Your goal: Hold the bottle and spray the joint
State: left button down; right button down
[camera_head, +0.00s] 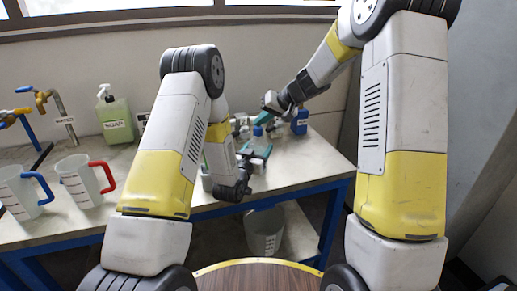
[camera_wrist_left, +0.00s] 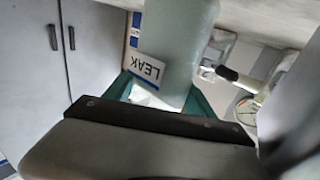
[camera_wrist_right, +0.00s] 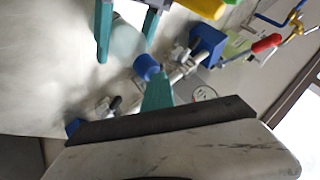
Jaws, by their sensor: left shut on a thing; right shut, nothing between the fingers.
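A translucent pale-green bottle with a blue cap (camera_head: 258,132) is gripped by my left gripper (camera_head: 256,150) above the bench's right part. In the left wrist view the bottle (camera_wrist_left: 192,35) bears a "LEAK" label (camera_wrist_left: 150,68). In the right wrist view the bottle (camera_wrist_right: 124,42) sits between the left gripper's teal fingers, its blue cap (camera_wrist_right: 147,66) facing my right gripper. My right gripper (camera_head: 268,104) is shut and empty, its teal fingertip (camera_wrist_right: 157,88) close to the cap; contact cannot be told. Metal flanged piping (camera_wrist_right: 182,66) with blue parts lies behind; the joint is partly hidden.
The bench (camera_head: 300,165) holds a soap bottle (camera_head: 115,118), taps (camera_head: 55,108), a blue-handled jug (camera_head: 20,192) and a red-handled jug (camera_head: 82,180) at left. A bucket (camera_head: 264,232) is under the bench.

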aim_at(262, 129)
jog(key=shift+s+d+f, duration=0.15)
jog(key=shift+d+f, duration=0.15)
jog(key=shift+f, duration=0.5)
jog(key=shift+s+d+f, duration=0.1)
jog(key=shift+f, duration=0.4)
jog(key=shift+s+f, duration=0.1)
jog(key=shift+a+r, duration=0.15)
jog(key=shift+r, duration=1.5)
jog(key=shift+a+r, duration=0.15)
jog(key=shift+r, duration=1.5)
